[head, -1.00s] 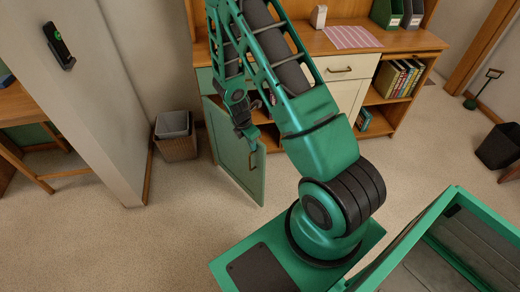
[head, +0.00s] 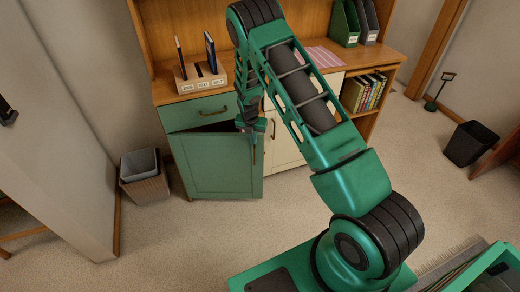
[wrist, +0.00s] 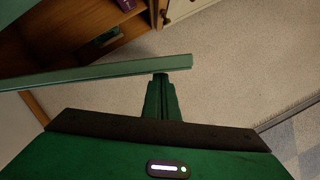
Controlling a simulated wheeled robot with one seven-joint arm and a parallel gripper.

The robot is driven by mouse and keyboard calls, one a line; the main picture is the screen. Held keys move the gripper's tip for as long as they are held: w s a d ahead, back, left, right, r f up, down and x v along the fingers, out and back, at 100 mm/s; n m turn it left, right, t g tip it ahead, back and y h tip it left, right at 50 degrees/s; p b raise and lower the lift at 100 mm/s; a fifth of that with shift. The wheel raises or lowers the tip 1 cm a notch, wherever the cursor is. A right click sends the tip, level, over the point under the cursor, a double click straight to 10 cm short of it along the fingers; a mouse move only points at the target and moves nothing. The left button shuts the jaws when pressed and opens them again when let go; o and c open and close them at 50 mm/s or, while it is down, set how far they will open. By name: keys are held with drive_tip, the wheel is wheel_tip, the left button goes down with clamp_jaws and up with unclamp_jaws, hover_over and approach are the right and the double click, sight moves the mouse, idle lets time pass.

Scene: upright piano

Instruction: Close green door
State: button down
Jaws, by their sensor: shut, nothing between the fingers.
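The green door (head: 215,168) is the lower left door of the wooden cabinet in the head view. It stands ajar, with a dark gap along its top. In the wrist view its edge (wrist: 90,73) runs across the picture as a green bar, with the open cabinet inside beyond it. My gripper (head: 253,150) is shut and empty, at the upper right part of the door's outer face. In the wrist view my fingertips (wrist: 160,80) are right at the door near its free end; I cannot tell if they touch it.
A green drawer (head: 198,112) is above the door, and a cream door (head: 285,140) is to its right. A wastebasket (head: 145,176) stands left of the cabinet, near a wall end. A desk organizer (head: 200,78) is on top. The carpet in front is clear.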

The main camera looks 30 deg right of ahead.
drive_tip(key=shift+w+d, duration=0.4)
drive_tip(key=shift+w, duration=0.45)
drive_tip(key=shift+w+d, duration=0.45)
drive_tip(key=shift+w, duration=0.45)
drive_tip(key=shift+w+d, duration=0.4)
drive_tip(key=shift+w, duration=0.45)
